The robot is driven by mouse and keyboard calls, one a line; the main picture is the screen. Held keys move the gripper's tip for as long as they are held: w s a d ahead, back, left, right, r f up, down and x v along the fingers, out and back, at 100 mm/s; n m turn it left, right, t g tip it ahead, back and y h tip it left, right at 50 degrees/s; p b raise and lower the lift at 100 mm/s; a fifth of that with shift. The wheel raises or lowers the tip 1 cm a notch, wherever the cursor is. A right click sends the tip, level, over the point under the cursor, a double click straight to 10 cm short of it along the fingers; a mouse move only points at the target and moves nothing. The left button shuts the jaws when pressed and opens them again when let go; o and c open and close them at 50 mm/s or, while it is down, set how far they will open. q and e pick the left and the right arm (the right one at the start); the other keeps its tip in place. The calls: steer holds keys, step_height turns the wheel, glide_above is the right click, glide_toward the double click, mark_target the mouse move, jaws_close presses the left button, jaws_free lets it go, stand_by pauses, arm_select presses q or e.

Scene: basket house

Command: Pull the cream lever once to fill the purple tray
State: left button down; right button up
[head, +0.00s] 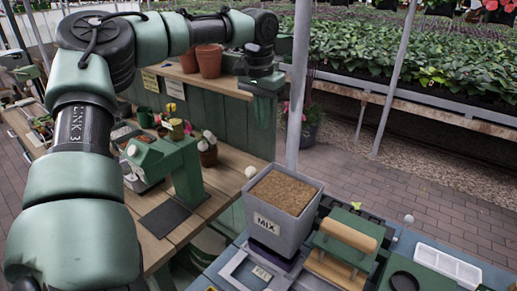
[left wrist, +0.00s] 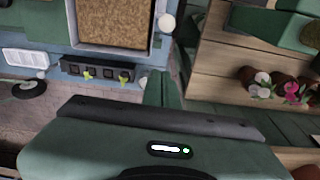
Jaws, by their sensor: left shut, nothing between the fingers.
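A cream ball knob (head: 251,171), apparently the lever's end, stands just left of the grey MIX hopper (head: 288,222). In the left wrist view the cream knob (left wrist: 167,22) is at the hopper's right edge. Brown mix fills the hopper top. A dark purple edge (head: 272,253) shows under the hopper; it may be the purple tray, mostly hidden. My left gripper (head: 262,84) is shut and empty, up and away from the knob, near the rear bench end. Its dark front (left wrist: 160,118) spans the lower left wrist view. My right gripper is not in view.
A green machine (head: 165,165) and potted flowers stand on the wooden bench at left. A metal post (head: 298,100) rises behind the hopper. Right of the hopper are wooden rollers (head: 345,240), a white tray (head: 450,262) and another pale ball (head: 408,218). Brick floor lies behind.

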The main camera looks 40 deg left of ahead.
arm_select(q)
step_height(320, 180, down, 11)
steer(key=s+p, duration=0.2)
steer(key=p, duration=0.2)
steer(key=shift+s+f+p, duration=0.2)
steer(key=shift+s+p, duration=0.05)
steer(key=shift+p, duration=0.15)
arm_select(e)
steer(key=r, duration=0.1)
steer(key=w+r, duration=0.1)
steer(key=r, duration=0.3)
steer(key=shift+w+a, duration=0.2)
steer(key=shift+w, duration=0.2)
arm_select(q)
steer(key=shift+w, duration=0.1)
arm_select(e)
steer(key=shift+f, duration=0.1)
